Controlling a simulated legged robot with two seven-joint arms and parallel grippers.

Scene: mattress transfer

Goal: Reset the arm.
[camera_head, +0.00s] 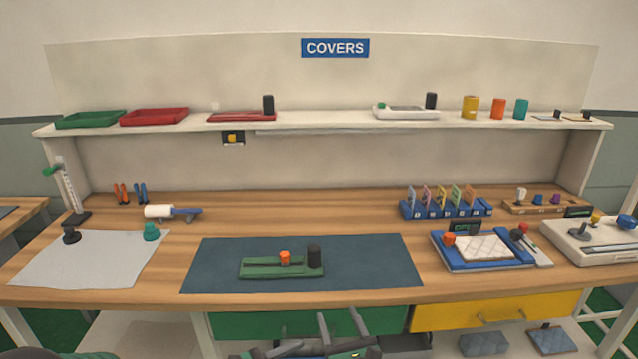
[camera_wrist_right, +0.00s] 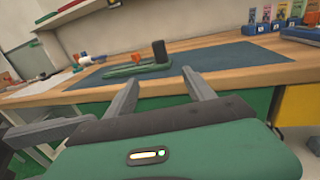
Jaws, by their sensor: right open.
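My right gripper (camera_head: 340,313) is at the bottom middle of the head view, in front of the workbench's front edge. Its two fingers stand apart with nothing between them; the right wrist view also shows the open fingers (camera_wrist_right: 160,77). Grey finger-like parts (camera_head: 275,351) at the bottom of the head view may belong to my left gripper, but its jaws are not clear.
The wooden bench (camera_head: 340,212) carries a grey sheet (camera_head: 85,262) at left and a blue tray (camera_head: 450,258) at right. A shelf (camera_head: 330,120) with trays and cups runs behind. Green (camera_head: 250,322) and yellow (camera_head: 520,308) drawer fronts are below the bench edge.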

